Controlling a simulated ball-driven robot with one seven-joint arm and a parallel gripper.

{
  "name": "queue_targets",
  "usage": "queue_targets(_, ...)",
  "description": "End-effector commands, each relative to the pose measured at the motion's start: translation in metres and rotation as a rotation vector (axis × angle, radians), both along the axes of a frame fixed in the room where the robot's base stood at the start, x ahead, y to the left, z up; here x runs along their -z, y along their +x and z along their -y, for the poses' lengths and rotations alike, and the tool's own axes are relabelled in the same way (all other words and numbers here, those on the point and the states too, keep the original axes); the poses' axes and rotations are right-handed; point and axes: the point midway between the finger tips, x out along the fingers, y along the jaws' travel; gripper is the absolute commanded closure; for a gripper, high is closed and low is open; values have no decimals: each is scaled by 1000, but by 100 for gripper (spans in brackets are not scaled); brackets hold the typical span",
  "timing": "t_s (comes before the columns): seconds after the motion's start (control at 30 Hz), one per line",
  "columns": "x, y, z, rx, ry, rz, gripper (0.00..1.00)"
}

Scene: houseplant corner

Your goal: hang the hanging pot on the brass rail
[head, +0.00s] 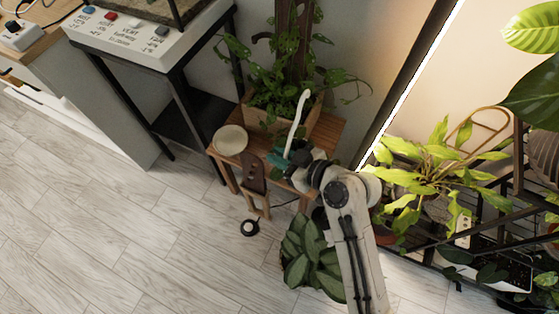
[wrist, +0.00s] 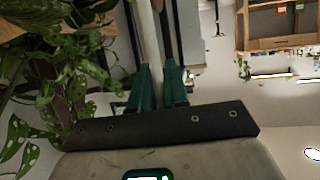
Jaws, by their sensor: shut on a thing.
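The pot that I take for the hanging pot (head: 258,122) is tan, with trailing green leaves. It is at the wooden stool in the head view; I cannot tell if it rests on the stool. A white curved hanger (head: 299,108) rises at its right front. My gripper (head: 282,160) has teal fingers and is shut on this hanger near its lower end. In the wrist view the fingers (wrist: 158,88) close around a pale bar (wrist: 147,35), with leaves at left. I cannot make out the brass rail for sure; a brass-coloured hoop (head: 493,113) shows at the right.
The wooden stool (head: 327,131) also bears a pale round dish (head: 230,139). A dark-framed stand (head: 181,85) with a white labelled panel is at left. A broad-leaved plant (head: 312,255) is on the floor beside my arm. Bright-leaved plants (head: 430,175) crowd the right. Floor at lower left is clear.

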Motion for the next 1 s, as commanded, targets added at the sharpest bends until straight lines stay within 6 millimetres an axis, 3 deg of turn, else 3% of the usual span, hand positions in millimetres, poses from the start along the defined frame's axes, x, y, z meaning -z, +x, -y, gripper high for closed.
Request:
queue_targets(0.17,8,8,-2,1,2,3,100)
queue_targets(0.37,35,7,-2,1,0,2,100)
queue_targets(0.77,40,7,-2,1,1,4,100)
queue_targets(0.8,41,6,-2,1,0,0,83)
queue_targets(1.0,40,6,-2,1,0,0,64)
